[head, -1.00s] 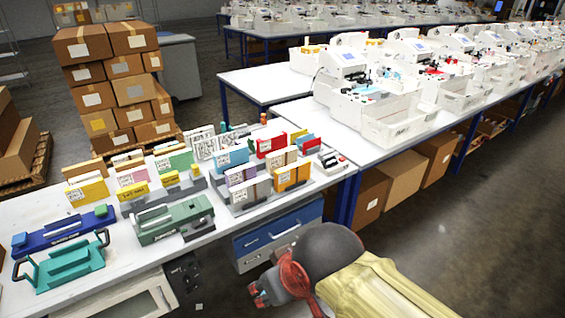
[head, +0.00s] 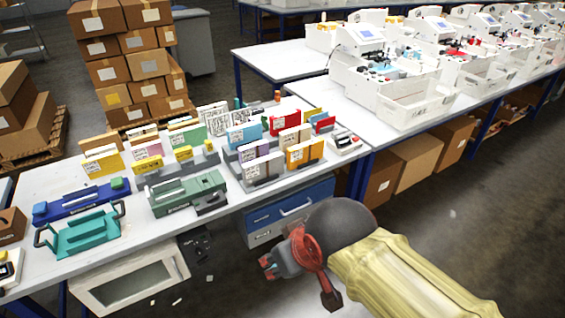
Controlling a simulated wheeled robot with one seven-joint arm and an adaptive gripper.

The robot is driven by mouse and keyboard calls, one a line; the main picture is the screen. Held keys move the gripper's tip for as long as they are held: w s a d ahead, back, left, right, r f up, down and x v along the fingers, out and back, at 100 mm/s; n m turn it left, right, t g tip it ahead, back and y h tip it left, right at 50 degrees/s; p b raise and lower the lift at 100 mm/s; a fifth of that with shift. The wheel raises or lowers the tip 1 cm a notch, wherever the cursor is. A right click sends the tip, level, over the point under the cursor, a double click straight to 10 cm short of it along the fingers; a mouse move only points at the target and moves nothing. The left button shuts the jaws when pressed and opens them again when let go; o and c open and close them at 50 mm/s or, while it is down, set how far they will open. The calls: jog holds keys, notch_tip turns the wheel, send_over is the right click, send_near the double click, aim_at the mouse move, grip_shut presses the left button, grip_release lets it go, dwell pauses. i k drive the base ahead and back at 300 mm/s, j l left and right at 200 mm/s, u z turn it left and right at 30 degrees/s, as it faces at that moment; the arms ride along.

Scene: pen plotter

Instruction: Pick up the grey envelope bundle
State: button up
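Several upright envelope bundles in different colours stand in grey holders on the white table (head: 60,182). White-fronted bundles (head: 212,118) stand at the back. I cannot tell which bundle is the grey one at this size; some are partly hidden behind others. My gripper (head: 270,265) is beyond the table's front edge, at lower right, apart from all bundles. Its fingers are too small and turned away to tell open from shut.
A green device (head: 187,192), a blue tool (head: 82,200) and a teal tray (head: 85,234) occupy the table's front left. White machines (head: 372,72) fill the right tables.

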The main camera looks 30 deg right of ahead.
aim_at(254, 171)
jog(key=i+l+u, duration=0.15)
jog(key=i, duration=0.3)
jog(key=i+l+u, duration=0.15)
jog(key=i+l, duration=0.15)
jog(key=i, duration=0.2)
jog(key=i+l+u, duration=0.15)
jog(key=i+l, duration=0.2)
jog(key=i+j, duration=0.05)
jog(key=i, duration=0.05)
